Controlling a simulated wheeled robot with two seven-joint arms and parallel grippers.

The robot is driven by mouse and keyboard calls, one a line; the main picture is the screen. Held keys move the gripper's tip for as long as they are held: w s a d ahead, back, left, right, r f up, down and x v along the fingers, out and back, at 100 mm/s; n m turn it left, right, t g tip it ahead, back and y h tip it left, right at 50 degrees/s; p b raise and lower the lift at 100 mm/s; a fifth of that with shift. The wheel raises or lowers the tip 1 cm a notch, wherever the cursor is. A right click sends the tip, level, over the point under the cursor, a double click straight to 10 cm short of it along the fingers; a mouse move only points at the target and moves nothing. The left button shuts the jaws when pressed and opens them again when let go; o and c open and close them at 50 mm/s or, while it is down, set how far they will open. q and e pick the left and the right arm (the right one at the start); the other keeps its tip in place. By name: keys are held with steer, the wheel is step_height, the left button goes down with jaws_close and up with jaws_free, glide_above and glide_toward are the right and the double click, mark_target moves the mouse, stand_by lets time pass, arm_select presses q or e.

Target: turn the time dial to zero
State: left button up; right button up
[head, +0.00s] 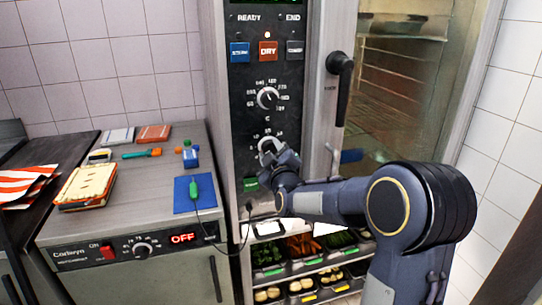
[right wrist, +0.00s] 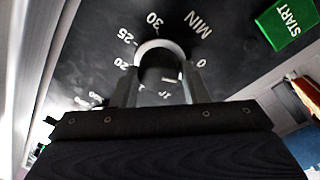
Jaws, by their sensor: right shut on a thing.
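The time dial (head: 268,145) is the lower knob on the dark oven panel, ringed by white numbers. My right gripper (head: 276,153) reaches it from the right and is shut on it, hiding much of it in the head view. In the right wrist view the round grey dial (right wrist: 160,48) sits between the two fingers of the gripper (right wrist: 158,82). MIN, 30, 25, 20 and 0 show around it. I cannot tell surely which number the dial points at. My left gripper is not in view.
The temperature dial (head: 267,98) is above, the green START button (head: 251,184) below. The oven door handle (head: 340,75) stands out to the right. Food trays (head: 306,265) are under the panel. A counter (head: 140,210) with a hotplate control and small items is at left.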

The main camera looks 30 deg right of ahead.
steer(key=shift+n+y+b, duration=0.3)
steer(key=shift+n+b, duration=0.05)
steer(key=shift+n, duration=1.45)
steer(key=o, duration=0.9)
steer(key=shift+o, duration=0.3)
steer(key=v, duration=0.7)
steer(key=shift+s+b, duration=0.35)
steer(key=shift+b, duration=0.05)
steer(key=shift+s+a+f, duration=0.1)
steer(key=shift+f, duration=0.05)
